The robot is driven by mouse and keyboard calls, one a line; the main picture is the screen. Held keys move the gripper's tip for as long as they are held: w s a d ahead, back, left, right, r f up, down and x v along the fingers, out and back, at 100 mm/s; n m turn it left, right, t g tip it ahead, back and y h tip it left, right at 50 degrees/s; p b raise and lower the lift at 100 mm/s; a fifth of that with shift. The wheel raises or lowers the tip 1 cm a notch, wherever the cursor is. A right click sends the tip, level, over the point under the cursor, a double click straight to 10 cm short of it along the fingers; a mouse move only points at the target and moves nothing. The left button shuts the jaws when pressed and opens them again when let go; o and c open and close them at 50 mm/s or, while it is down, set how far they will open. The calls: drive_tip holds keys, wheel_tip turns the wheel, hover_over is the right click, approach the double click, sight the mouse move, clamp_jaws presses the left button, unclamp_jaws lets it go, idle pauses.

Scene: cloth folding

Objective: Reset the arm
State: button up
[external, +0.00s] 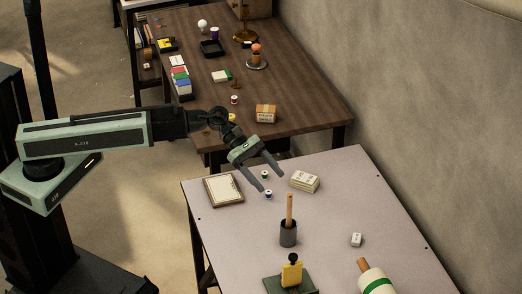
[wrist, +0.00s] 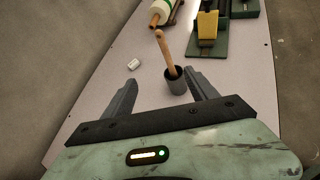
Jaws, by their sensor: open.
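My arm reaches in from the left in the external view. My gripper (external: 273,181) hangs over the far left part of the pale table (external: 345,205), its two fingers spread apart with nothing between them. In the wrist view, my gripper (wrist: 158,92) also shows open, with a finger on each side. No cloth shows in either view.
A dark cup (external: 288,234) with a wooden stick, a clipboard (external: 223,190), a stack of cards (external: 304,181), small spools, a white block (external: 356,240), a yellow-and-green tool (external: 291,272) and a roll (external: 375,281) stand on the table. A brown desk (external: 300,90) with several objects is behind.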

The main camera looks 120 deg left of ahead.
drive_tip(key=s+d+f+m+g+h+p, duration=0.1)
drive_tip(key=s+d+m+g+p, duration=0.15)
drive_tip(key=d+m, duration=0.9)
drive_tip(key=s+d+f+m+g+h+p, duration=0.1)
drive_tip(key=d+f+m+g, duration=0.2)
drive_tip(key=d, duration=1.8)
drive_tip(key=s+d+m+g+y+p, duration=0.1)
drive_tip(key=s+d+m+g+y, duration=0.1)
drive_tip(key=s+d+m+g, duration=0.3)
drive_tip(key=s+a+f+m+g+y, duration=0.1)
drive_tip(key=s+a+m, duration=0.5)
drive_tip(key=m, duration=0.6)
drive_tip(key=shift+s+f+y, duration=0.6)
drive_tip(key=shift+s+y, duration=0.2)
drive_tip(key=shift+y, duration=0.3)
